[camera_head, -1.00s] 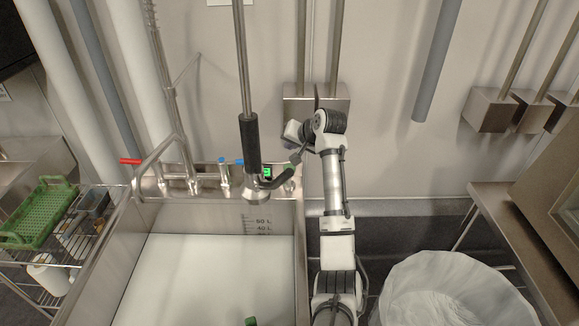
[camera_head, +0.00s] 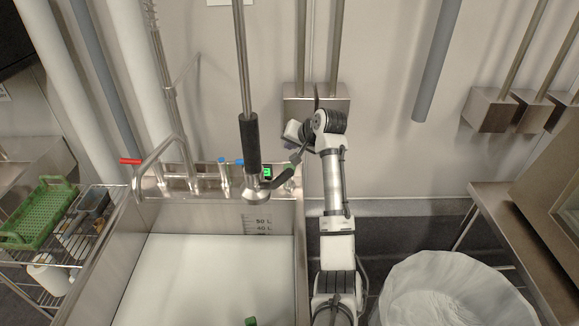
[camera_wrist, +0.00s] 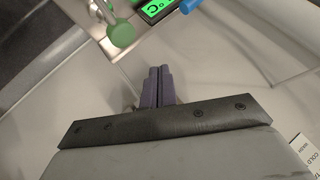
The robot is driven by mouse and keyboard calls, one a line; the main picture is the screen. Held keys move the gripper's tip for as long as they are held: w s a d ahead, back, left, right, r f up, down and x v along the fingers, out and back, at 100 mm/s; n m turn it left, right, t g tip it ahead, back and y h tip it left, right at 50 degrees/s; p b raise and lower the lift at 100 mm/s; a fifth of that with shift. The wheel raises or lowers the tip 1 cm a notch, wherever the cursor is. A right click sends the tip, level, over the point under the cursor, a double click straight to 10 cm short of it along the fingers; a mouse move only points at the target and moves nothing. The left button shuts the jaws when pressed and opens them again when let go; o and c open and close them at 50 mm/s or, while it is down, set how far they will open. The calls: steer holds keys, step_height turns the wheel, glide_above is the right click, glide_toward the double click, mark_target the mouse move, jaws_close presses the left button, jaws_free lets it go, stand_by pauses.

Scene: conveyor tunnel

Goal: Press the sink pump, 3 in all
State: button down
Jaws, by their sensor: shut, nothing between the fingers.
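The sink (camera_head: 146,236) is a steel basin with a row of fittings along its back ledge. In the wrist view a rounded green head (camera_wrist: 121,34) on a pale stem stands beside a lit green display (camera_wrist: 156,9); it looks like the pump, though I cannot be sure. In the head view only a little of my gripper (camera_head: 290,145) shows, above the back ledge.
A black-gripped sprayer (camera_head: 250,145) hangs over the back ledge, with a dark lever close to my wrist. A lined bin (camera_head: 440,275) stands right; a wire rack with a green basket (camera_head: 40,213) stands left.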

steer(key=shift+r, duration=0.1)
step_height(320, 180, up, 4)
steer(key=shift+f+p, duration=0.1)
steer(key=shift+p, duration=0.55)
steer(key=shift+f, duration=0.1)
step_height(320, 180, down, 7)
steer(key=b, duration=0.6)
steer(key=shift+r, duration=0.2)
steer(key=shift+f+b, duration=0.3)
steer(key=shift+f, duration=0.7)
steer(key=shift+f, duration=0.1)
stand_by(0.5)
steer(key=shift+f, duration=0.35)
